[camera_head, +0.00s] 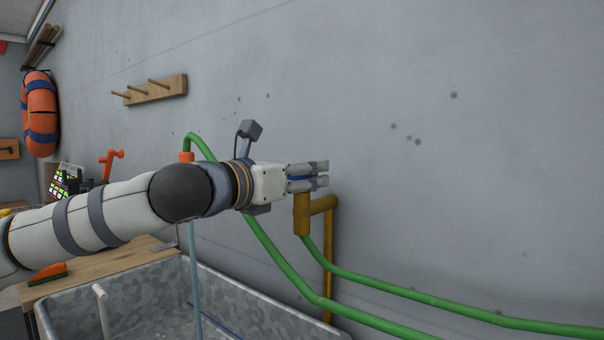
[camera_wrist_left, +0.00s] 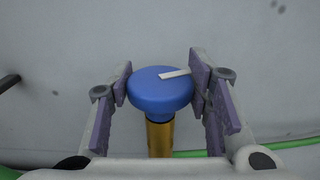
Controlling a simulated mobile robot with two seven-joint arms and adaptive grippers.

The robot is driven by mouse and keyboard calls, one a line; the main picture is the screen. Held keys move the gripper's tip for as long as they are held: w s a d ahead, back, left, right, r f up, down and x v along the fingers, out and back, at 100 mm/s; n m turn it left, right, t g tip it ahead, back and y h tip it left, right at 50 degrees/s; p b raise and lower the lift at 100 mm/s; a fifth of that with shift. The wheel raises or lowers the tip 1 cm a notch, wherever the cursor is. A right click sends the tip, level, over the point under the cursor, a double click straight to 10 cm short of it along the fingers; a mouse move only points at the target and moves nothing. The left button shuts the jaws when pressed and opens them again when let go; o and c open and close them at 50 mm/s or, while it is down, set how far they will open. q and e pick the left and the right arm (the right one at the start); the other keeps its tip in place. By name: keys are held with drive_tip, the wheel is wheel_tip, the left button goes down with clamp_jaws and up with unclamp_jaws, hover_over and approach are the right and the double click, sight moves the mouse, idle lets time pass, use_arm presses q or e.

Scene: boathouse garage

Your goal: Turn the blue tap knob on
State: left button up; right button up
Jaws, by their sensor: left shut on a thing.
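The blue tap knob (camera_wrist_left: 160,94) is round, with a white pointer mark on its top aimed to the right and slightly up in the left wrist view. It sits on top of the brass tap (camera_head: 302,218), which stands out from the wall on a brass pipe. My left gripper (camera_head: 318,173) is shut on the knob, with one purple-padded finger on each side of it in the left wrist view (camera_wrist_left: 162,84). In the head view only a sliver of blue shows between the fingers. My right gripper is not in view.
A green hose (camera_head: 395,292) runs from below the tap to the right along the wall. A grey speckled basin (camera_head: 150,300) lies below my arm, next to a wooden bench (camera_head: 110,262). A peg rail (camera_head: 157,90) and an orange lifebuoy (camera_head: 40,115) hang at left.

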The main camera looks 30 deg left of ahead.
use_arm(q)
drive_tip(key=shift+y, duration=0.3)
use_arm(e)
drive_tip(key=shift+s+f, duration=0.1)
use_arm(q)
drive_tip(key=shift+n+y, duration=0.8)
drive_tip(key=shift+y, duration=0.2)
drive_tip(key=shift+d+r+n+y, duration=0.1)
drive_tip(key=shift+n+y, duration=0.7)
drive_tip(key=shift+y, duration=0.4)
drive_tip(key=n+g+y, duration=0.1)
drive_tip(key=y, duration=0.1)
drive_tip(key=n+g+y+p, duration=0.1)
drive_tip(key=n+y, duration=0.1)
drive_tip(key=shift+y, duration=0.4)
drive_tip(key=shift+n+g+y, duration=0.5)
drive_tip(key=shift+n+y, duration=0.2)
drive_tip(key=shift+y, duration=0.1)
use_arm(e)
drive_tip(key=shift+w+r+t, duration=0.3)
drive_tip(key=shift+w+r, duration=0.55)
use_arm(q)
drive_tip(key=o, duration=1.1)
